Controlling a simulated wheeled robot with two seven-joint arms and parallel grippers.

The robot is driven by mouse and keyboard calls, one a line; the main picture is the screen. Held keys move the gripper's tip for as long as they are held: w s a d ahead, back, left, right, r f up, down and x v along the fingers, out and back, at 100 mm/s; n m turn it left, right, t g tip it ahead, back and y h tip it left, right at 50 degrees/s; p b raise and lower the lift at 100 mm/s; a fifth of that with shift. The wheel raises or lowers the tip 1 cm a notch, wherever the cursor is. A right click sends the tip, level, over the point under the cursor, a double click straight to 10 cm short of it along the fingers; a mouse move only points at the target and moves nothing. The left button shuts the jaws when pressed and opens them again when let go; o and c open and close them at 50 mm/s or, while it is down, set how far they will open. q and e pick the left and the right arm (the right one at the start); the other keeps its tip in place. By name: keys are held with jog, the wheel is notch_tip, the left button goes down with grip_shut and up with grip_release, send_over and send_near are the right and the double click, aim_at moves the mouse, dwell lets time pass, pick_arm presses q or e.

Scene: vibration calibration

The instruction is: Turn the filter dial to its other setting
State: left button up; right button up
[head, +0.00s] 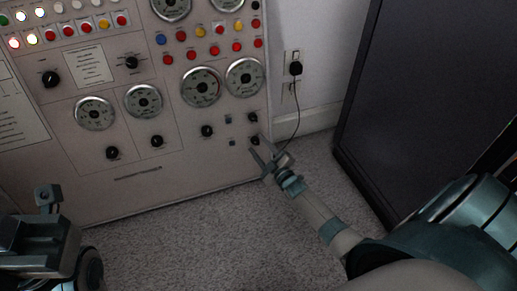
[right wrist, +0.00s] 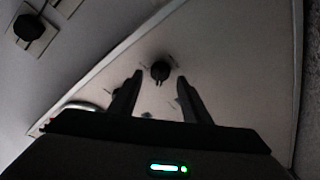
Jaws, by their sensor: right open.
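A small black dial (head: 255,140) sits at the lower right of the beige control panel (head: 190,185); its label is too small to read, so I cannot confirm that it is the filter dial. In the right wrist view a black dial (right wrist: 160,70) shows between and just beyond the fingertips of my right gripper (right wrist: 159,77). The jaws are open and empty, one finger on each side, with no visible contact. In the head view my right gripper (head: 257,146) partly covers the dial's surroundings. Part of my left arm (head: 42,245) shows at the lower left; its jaw state is unclear.
Another black dial (head: 252,117) sits just above, and a further dial (head: 207,131) lies to the left. A black plug (head: 295,69) with a hanging cord is in the wall socket on the right. A large dark cabinet (head: 415,90) stands at the right. Carpet (head: 190,240) lies clear in front.

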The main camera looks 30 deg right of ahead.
jog(key=shift+w, duration=0.5)
jog(key=c, duration=1)
